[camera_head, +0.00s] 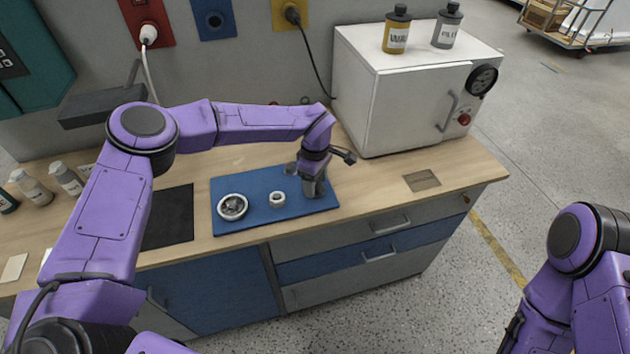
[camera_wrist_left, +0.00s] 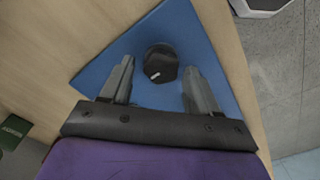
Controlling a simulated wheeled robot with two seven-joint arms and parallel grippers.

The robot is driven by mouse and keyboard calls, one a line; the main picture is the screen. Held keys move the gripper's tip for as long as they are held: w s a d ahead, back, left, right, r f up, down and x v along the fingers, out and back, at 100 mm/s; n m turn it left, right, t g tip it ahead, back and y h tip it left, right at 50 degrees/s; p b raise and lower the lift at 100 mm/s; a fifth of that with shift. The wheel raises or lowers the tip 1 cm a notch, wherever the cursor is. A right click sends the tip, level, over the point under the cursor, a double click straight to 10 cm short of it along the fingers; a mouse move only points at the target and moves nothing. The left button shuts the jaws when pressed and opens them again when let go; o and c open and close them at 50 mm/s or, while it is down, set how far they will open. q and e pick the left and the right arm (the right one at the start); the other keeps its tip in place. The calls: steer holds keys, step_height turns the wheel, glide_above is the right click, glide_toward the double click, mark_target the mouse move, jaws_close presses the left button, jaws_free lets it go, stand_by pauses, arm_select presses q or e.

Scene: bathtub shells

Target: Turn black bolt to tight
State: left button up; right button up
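The black bolt (camera_wrist_left: 160,62) shows in the left wrist view as a dark round knob with a short white mark on its top. It stands on the blue mat (camera_wrist_left: 147,95). My left gripper (camera_wrist_left: 157,77) is open, with one finger on each side of the bolt and a gap at both sides. In the head view my left gripper (camera_head: 314,190) points down at the right end of the blue mat (camera_head: 245,185) and hides the bolt. My right arm shows at the lower right, but its gripper is not in view.
A metal ring-shaped part (camera_head: 232,207) and a small white ring (camera_head: 277,199) lie on the mat. A black mat (camera_head: 168,217) lies to its left. A white oven-like box (camera_head: 400,90) with two bottles on top stands behind at the right. Small bottles stand far left.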

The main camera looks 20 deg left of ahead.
mark_target(316, 185)
arm_select(q)
steer(key=shift+r, duration=0.1)
step_height(316, 185, up, 10)
steer(key=b, duration=0.3)
steer(key=shift+r, duration=0.15)
steer(key=shift+d, duration=0.1)
stand_by(0.3)
